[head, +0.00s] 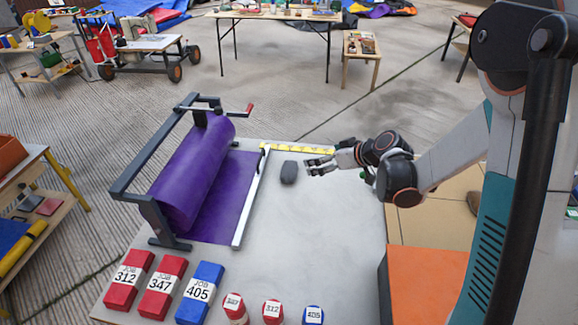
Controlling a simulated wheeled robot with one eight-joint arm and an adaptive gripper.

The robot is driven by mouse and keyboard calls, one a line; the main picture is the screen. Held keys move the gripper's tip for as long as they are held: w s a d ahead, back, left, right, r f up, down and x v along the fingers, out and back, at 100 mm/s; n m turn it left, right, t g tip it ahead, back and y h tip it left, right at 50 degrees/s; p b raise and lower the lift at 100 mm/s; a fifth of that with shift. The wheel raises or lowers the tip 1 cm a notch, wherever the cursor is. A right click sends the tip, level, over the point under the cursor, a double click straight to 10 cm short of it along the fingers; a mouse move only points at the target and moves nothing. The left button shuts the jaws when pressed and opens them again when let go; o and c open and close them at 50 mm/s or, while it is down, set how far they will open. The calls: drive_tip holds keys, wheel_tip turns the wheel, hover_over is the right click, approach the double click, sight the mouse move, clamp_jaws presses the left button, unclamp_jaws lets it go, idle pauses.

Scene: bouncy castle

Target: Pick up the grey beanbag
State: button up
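A small dark grey block-shaped thing, which looks like the grey beanbag (289,172), lies on the light grey tabletop (315,225), just right of the metal rail. My gripper (309,166) reaches in from the right, its fingertips a short way right of the beanbag. The fingers look spread apart with nothing between them. The gripper seems apart from the beanbag, though its exact height above the table is hard to tell.
A purple roll (197,172) in a dark frame stands left of the beanbag, with a metal rail (250,198) and yellow ruler (290,149) close by. Red and blue job blocks (163,287) and several round labelled pieces (272,311) line the front edge. The table's middle is clear.

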drive_tip(key=n+y+p, duration=0.1)
drive_tip(key=n+y, duration=0.1)
approach(295, 171)
drive_tip(key=v, duration=0.2)
drive_tip(key=shift+s+a+t, duration=0.15)
drive_tip(key=shift+s+t, duration=0.05)
drive_tip(key=shift+t, duration=0.2)
drive_tip(key=b+x, duration=0.1)
drive_tip(key=x, duration=0.7)
drive_tip(key=shift+w+f+b, duration=0.1)
drive_tip(key=shift+f+b, duration=0.05)
drive_tip(key=shift+b, duration=0.25)
drive_tip(key=shift+b+x, duration=1.1)
drive_tip(key=shift+x, duration=1.55)
drive_tip(key=shift+f, duration=0.1)
drive_tip(key=shift+c, duration=0.6)
drive_tip(key=c, duration=1.2)
